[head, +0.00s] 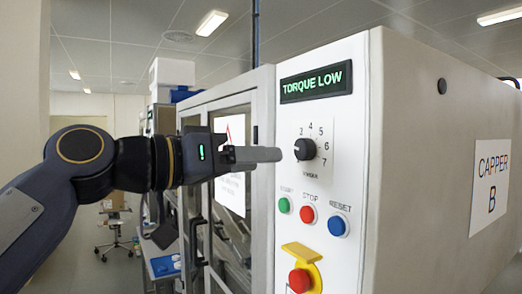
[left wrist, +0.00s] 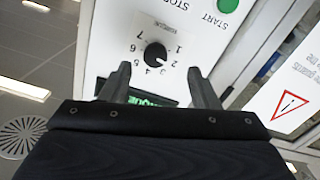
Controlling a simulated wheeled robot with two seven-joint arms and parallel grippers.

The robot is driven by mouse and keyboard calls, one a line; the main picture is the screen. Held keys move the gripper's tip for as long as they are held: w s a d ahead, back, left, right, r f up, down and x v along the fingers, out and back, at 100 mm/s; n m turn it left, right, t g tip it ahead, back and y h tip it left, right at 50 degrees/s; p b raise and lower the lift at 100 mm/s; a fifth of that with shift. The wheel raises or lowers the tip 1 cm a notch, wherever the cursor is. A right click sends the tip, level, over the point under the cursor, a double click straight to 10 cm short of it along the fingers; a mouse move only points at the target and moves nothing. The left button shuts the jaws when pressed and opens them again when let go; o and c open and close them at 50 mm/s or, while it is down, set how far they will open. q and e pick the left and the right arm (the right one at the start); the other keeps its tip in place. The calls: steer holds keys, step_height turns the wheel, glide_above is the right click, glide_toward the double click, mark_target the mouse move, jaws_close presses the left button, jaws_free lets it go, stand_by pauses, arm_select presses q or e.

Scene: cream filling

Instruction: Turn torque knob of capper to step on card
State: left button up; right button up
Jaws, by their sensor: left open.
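The black torque knob (head: 305,149) sits on the white panel of the capper (head: 338,160), with numbers around it. The left wrist view also shows the knob (left wrist: 155,53), upside down, with 1 to 7 around it; its pale mark seems to face about the 2. A green-lit display (head: 317,82) above reads TORQUE LOW. My left gripper (head: 279,154) is just left of the knob in the head view, hiding the lowest numbers. Its fingers (left wrist: 159,69) are apart and empty, with the knob between and beyond their tips. No card with a step is readable. My right gripper is out of view.
Below the knob are a green START button (head: 284,205), a red STOP button (head: 308,214), a blue RESET button (head: 337,225) and a red emergency button (head: 300,280) on yellow. A glazed door frame (head: 265,120) stands left of the panel. A CAPPER B sign (head: 491,182) is on the side.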

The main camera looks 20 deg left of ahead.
mark_target(300, 151)
arm_select(q)
steer(key=p+x, duration=0.1)
steer(key=x, duration=0.1)
steer(key=r+p+x, duration=0.1)
steer(key=x, duration=0.2)
steer(key=p+x, duration=0.1)
steer(key=x, duration=0.1)
steer(key=shift+w+d+r, duration=0.15)
steer(key=shift+d, duration=0.1)
steer(key=c, duration=1)
steer(key=shift+m, duration=0.3)
